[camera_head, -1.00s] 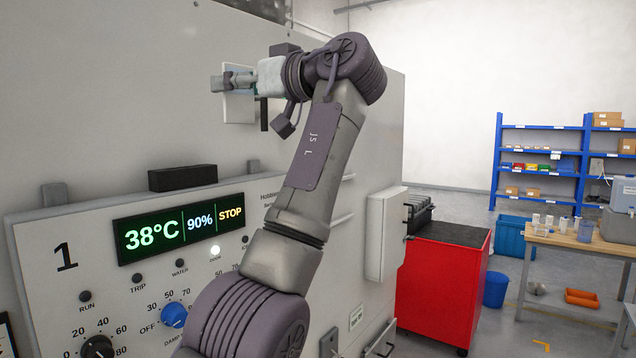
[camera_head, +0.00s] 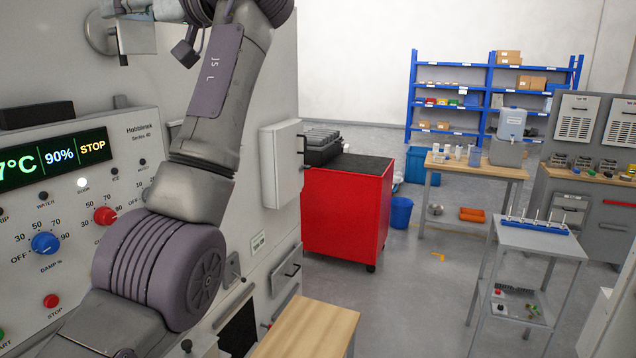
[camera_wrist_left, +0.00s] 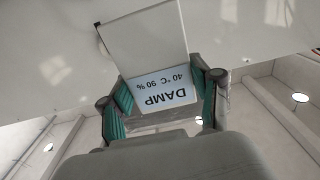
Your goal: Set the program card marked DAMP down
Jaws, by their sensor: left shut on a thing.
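The program card (camera_wrist_left: 160,90) is a white card with black print reading DAMP, 40 °C 90 %, upside down in the left wrist view. My left gripper (camera_wrist_left: 161,86) is shut on it, with a green-padded finger at each side. A blank pale panel (camera_wrist_left: 142,38) shows just beyond the card; I cannot tell whether they touch. In the head view my left gripper (camera_head: 140,8) is at the top left edge, mostly cut off, in front of the chamber's grey wall. The card cannot be made out there. My right gripper is not in view.
The chamber's control panel (camera_head: 60,190) with knobs and a lit display (camera_head: 52,160) is at the left. A red cabinet (camera_head: 345,215) stands in the middle. A wooden-topped table (camera_head: 305,330) is at the bottom, a small grey trolley (camera_head: 540,240) at the right. Open floor lies between.

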